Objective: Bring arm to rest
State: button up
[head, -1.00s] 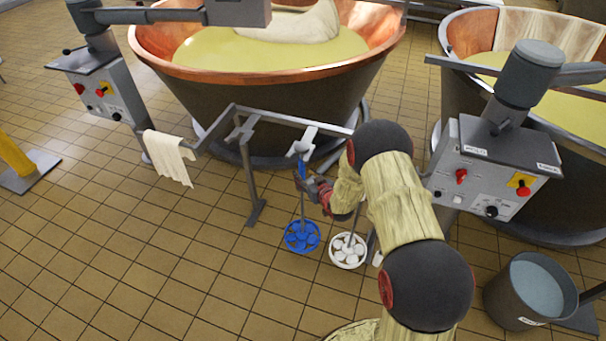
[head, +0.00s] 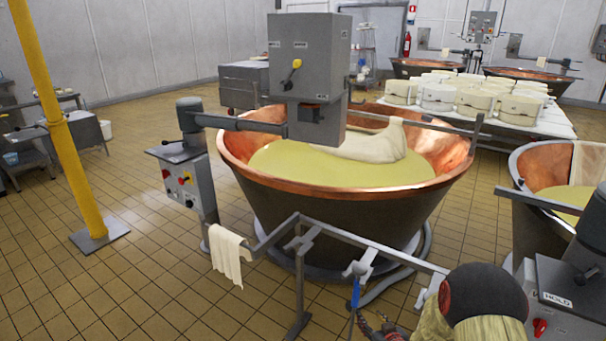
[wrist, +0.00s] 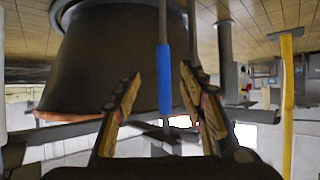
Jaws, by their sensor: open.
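My gripper (wrist: 160,84) is open in the wrist view, with its two tan-padded fingers apart. The blue handle (wrist: 165,80) of a hanging tool shows between the fingers, with space on both sides; I cannot tell how deep it sits between them. In the head view, the blue handle (head: 355,293) hangs from the grey rail (head: 390,258). My gripper (head: 378,333) shows there only in part at the bottom edge, just right of the handle. The lower end of the tool is out of the head view.
A copper vat (head: 335,220) stands behind the rail, and a second vat (head: 535,215) is at the right. A cloth (head: 228,256) hangs on the rail's left end. A control box (head: 570,300) is close to my arm at right. Tiled floor at left is open beside a yellow post (head: 58,130).

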jog(key=s+d+f+g+h, duration=0.1)
jog(key=s+d+f+g, duration=0.15)
jog(key=s+f, duration=0.4)
jog(key=s+d+r+m+g+h, duration=0.2)
jog(key=s+r+g, duration=0.25)
jog(key=s, duration=0.35)
jog(key=s+a+r+p, duration=0.2)
jog(key=s+r, duration=0.4)
jog(key=r, duration=0.8)
jog(key=s+a+r+p, duration=0.2)
jog(key=s+a+r, duration=0.3)
jog(key=r, duration=1)
jog(key=s+a+r+y+p, duration=0.1)
jog(key=s+a+r+p, duration=0.2)
jog(key=s+r, duration=0.6)
notch_tip(320, 180, up, 6)
jog(key=shift+s+a+f, duration=0.1)
jog(key=shift+s+a, duration=0.05)
jog(key=shift+a, duration=0.45)
